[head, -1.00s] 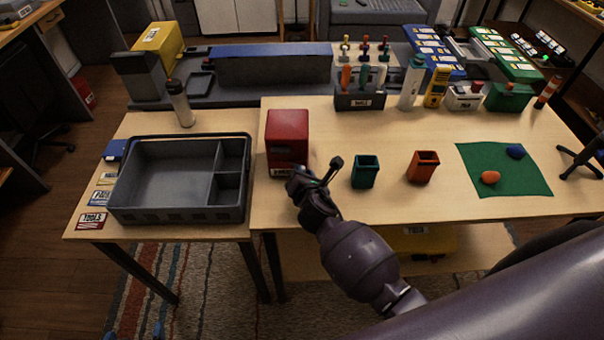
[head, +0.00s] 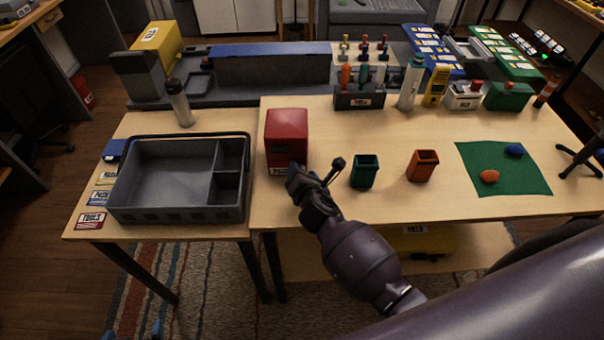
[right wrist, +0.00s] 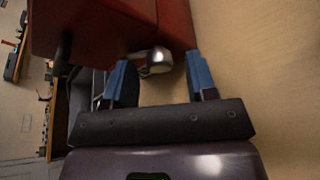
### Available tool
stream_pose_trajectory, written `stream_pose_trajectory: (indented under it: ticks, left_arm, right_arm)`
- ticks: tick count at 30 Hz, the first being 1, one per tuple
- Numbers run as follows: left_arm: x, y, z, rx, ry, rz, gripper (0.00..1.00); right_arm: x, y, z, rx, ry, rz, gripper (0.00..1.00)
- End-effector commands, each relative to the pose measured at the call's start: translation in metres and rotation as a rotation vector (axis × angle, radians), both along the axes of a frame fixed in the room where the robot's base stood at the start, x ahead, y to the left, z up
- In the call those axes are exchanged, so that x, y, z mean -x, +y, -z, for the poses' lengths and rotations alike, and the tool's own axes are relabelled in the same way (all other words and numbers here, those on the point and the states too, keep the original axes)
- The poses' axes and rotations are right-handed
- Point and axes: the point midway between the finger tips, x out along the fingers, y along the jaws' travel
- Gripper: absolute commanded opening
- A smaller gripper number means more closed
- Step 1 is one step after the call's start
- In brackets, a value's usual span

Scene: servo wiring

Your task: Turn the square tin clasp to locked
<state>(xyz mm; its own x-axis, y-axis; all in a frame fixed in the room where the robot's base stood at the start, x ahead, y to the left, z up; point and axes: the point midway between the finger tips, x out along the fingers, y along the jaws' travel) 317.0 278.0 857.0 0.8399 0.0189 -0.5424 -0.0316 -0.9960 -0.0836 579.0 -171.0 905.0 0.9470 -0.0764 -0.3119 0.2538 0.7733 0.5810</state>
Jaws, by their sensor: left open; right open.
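The square tin (head: 286,132) is a red block with rounded edges, standing on the table right of the grey tray. In the right wrist view the tin (right wrist: 178,18) fills the top. Its clasp, a rounded silvery piece (right wrist: 157,61), sticks out below it. My right gripper (right wrist: 158,68) is open, with blue fingertips apart on either side of the clasp and no clear contact. In the head view this gripper (head: 314,180) is at the tin's front right, and the clasp is hidden. My left gripper (head: 131,333) shows only two separated blue fingertips at the bottom left edge.
The grey tray (head: 113,190) stands left of the tin. A teal bin (head: 364,171) and an orange bin (head: 422,166) stand to the right, the teal one close to my right gripper. A green mat (head: 520,178) lies farther right.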

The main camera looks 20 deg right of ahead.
Motion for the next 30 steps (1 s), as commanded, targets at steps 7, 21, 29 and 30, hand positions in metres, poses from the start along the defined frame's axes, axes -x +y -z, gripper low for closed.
stream_pose_trajectory:
  ticks: [7,21,29,30]
  left_arm:
    - [0.000,0.000,0.000,0.000,0.002,0.000,0.93]
    - [0.000,0.000,-0.002,0.000,0.002,0.000,0.93]
    - [0.001,0.000,-0.002,0.000,0.002,0.000,0.93]
    - [0.001,0.000,-0.002,0.000,0.002,0.000,0.93]
  right_arm:
    - [0.007,0.001,-0.002,0.000,-0.001,-0.001,0.52]
    - [0.080,0.006,-0.026,0.000,0.001,0.000,0.52]
    - [0.101,0.008,-0.033,0.000,0.000,0.000,0.52]
    - [0.102,0.008,-0.033,0.000,0.000,0.000,0.52]
